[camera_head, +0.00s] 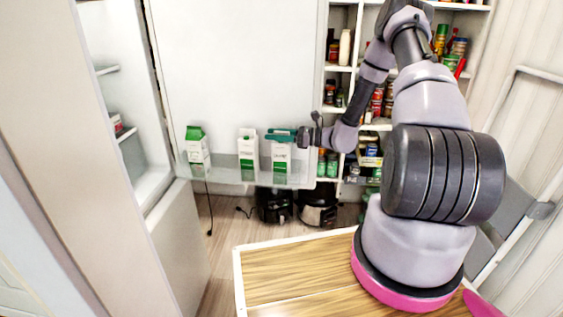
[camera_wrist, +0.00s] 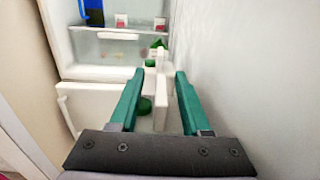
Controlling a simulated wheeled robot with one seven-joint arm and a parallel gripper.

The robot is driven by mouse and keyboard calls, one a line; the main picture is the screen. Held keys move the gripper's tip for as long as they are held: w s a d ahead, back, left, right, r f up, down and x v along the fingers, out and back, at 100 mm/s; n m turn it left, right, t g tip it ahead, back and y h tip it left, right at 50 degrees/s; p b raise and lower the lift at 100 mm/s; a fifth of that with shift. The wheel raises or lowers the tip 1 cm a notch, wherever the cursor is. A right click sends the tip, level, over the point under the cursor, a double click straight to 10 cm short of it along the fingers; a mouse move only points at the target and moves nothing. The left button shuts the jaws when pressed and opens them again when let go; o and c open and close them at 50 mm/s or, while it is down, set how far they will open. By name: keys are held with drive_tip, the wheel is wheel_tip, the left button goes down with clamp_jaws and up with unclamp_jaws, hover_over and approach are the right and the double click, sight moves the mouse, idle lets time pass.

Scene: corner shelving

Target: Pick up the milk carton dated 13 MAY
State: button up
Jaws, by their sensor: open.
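Three white-and-green milk cartons stand upright in a row on a clear shelf: the left carton (camera_head: 197,150), the middle carton (camera_head: 247,155) and the right carton (camera_head: 280,158). Each has print on its front, too small for me to read a date. My gripper (camera_head: 281,135) is at the top of the right carton; its green fingers cross in front of or over that top, and I cannot tell whether they touch it. In the wrist view my gripper (camera_wrist: 158,73) is open, with a white carton top (camera_wrist: 162,88) visible between its fingers.
The clear shelf (camera_head: 232,177) runs along a large white panel (camera_head: 235,70). An open white cabinet (camera_head: 125,75) stands at left. Shelving with bottles and jars (camera_head: 343,47) is behind my arm. A wooden tabletop (camera_head: 290,270) lies in front.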

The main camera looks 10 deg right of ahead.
drive_tip(key=shift+w+a, duration=0.15)
drive_tip(key=shift+a, duration=0.15)
clamp_jaws()
idle(1.3)
